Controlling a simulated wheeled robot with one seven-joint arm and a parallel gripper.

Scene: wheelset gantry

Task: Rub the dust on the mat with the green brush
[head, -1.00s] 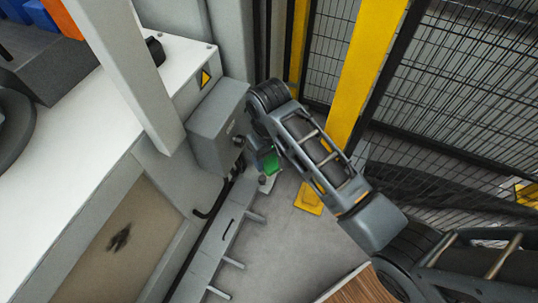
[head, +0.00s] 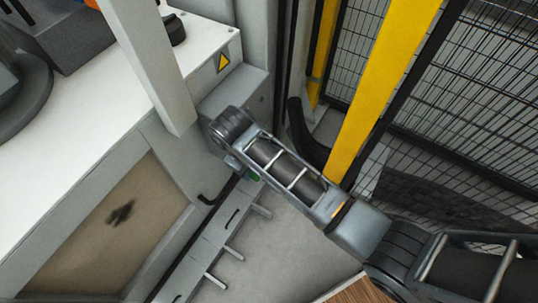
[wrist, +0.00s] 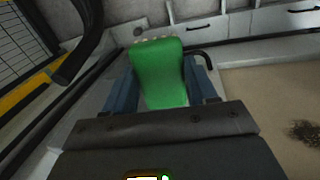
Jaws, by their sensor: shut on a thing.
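The green brush (wrist: 158,75) is between the two blue-grey fingers of my gripper (wrist: 160,88), which is shut on it. In the head view only a small green part of the brush (head: 254,177) shows below my arm, which hides most of the gripper. The tan mat (head: 150,240) is at the lower left of the head view, with a dark patch of dust (head: 121,213) on it. The mat (wrist: 265,95) and dust (wrist: 303,131) also show at the right of the wrist view. The brush is apart from the dust, to its right in the head view.
A grey box (head: 243,92) with a warning label above it stands close to my arm. A white post (head: 150,65) rises between the arm and the white worktop (head: 60,150). A yellow post (head: 385,85) and mesh fence (head: 480,100) are at the right.

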